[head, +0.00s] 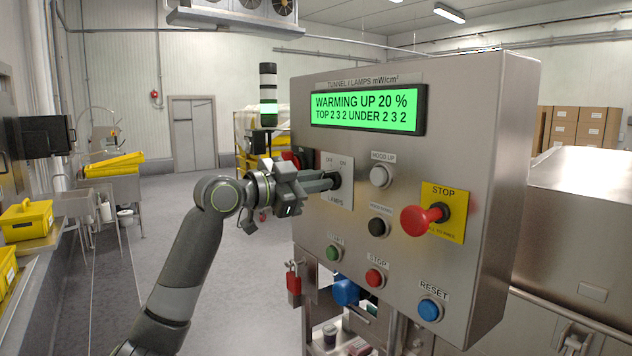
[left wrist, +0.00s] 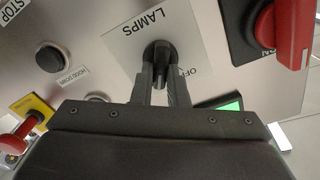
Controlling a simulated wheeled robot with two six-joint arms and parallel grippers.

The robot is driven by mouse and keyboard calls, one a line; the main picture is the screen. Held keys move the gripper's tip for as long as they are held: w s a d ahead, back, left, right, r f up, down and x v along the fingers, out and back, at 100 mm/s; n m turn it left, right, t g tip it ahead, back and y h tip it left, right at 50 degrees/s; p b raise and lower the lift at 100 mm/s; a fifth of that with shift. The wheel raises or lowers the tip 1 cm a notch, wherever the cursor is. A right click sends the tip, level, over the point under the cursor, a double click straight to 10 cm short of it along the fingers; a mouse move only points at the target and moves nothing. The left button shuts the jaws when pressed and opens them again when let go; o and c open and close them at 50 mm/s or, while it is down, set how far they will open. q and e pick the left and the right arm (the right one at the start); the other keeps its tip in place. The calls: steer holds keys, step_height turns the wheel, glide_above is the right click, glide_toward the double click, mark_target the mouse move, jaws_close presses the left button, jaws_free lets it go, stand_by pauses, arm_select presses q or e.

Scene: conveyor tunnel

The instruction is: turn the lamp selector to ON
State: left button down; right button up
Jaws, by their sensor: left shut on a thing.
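The lamp selector is a black knob on a pale plate (head: 329,197) marked OFF, ON and LAMPS, at the upper left of the steel panel. My left gripper (head: 332,181) reaches it from the left, with its fingers at the knob and hiding most of it. In the left wrist view the black selector knob (left wrist: 160,51) sits between the two fingers (left wrist: 162,88), which are shut on it. The view there is upside down; OFF shows beside one finger and ON is hidden. I cannot tell exactly which mark the knob points to. My right gripper is not in view.
The green display (head: 366,109) reads WARMING UP 20 %, TOP 2 3 2 UNDER 2 3 2. A red rotary switch (left wrist: 290,32) is close beside the plate. A red STOP mushroom (head: 420,220) juts out at right. Other buttons sit below.

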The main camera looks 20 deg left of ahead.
arm_select(q)
steer(key=c, duration=1.4)
jaws_free()
steer(key=shift+c, duration=0.2)
steer(key=shift+a, duration=0.1)
steer(key=b+v, duration=0.6)
steer(key=v, duration=1.1)
